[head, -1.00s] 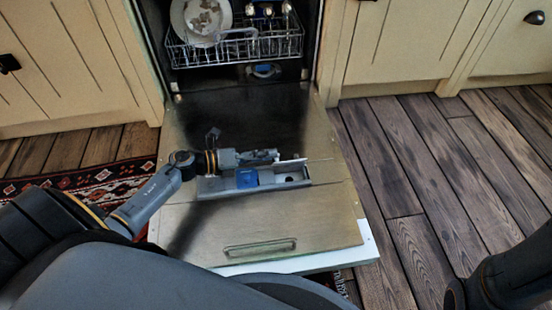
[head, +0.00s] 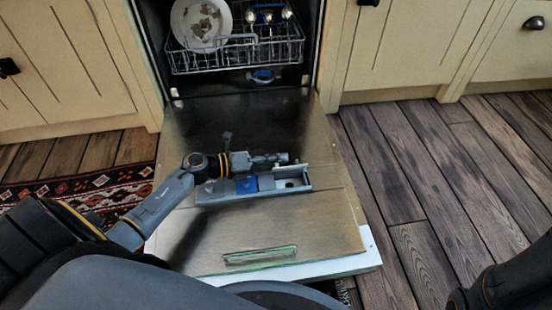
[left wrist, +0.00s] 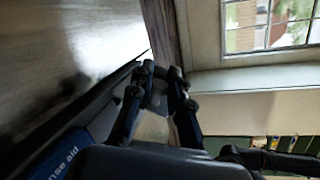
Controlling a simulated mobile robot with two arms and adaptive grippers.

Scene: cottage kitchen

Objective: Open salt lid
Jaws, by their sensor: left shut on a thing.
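The dispenser strip (head: 215,193) lies on the inside of the lowered dishwasher door. It has a blue rinse-aid cover (head: 246,185) and an opening at its right end. A pale raised salt lid (head: 296,168) stands along the back edge of that opening. My left gripper (head: 284,158) is just behind and above it. In the left wrist view, the fingers (left wrist: 163,73) are close together on a small grey part, which looks like the lid; the contact is partly hidden. The blue cover (left wrist: 68,152) shows there at lower left. My right gripper is out of view.
The lowered door (head: 310,215) is otherwise bare, with a handle slot (head: 260,255) near its front edge. Behind it is a wire rack (head: 235,55) with a dirty plate (head: 200,22). A patterned rug (head: 75,195) lies left; wooden floor is clear at right.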

